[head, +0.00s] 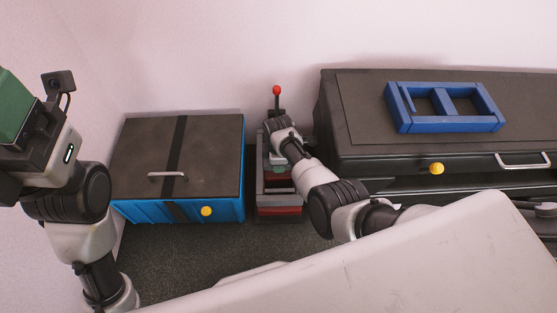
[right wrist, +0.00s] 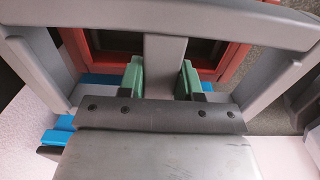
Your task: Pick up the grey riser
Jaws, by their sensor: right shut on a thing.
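The grey riser (right wrist: 165,62) is a frame of grey bars; its middle bar lies between the green fingers of my right gripper (right wrist: 163,80) in the right wrist view. The fingers are shut on that bar. In the head view the riser (head: 261,183) is in the gap between the blue chest and the black counter, and my right gripper (head: 280,158) reaches down over it, hiding part of it. A red frame (right wrist: 102,40) shows below the grey one. My left gripper (head: 18,115) is raised at the left edge; its finger opening is unclear.
The blue chest (head: 210,165) with a dark lid stands left of the gap. The black counter (head: 350,110) stands right of it and bears a blue frame (head: 450,126). A red-topped lever (head: 276,92) rises behind my right gripper. The dark floor (head: 190,250) in front is clear.

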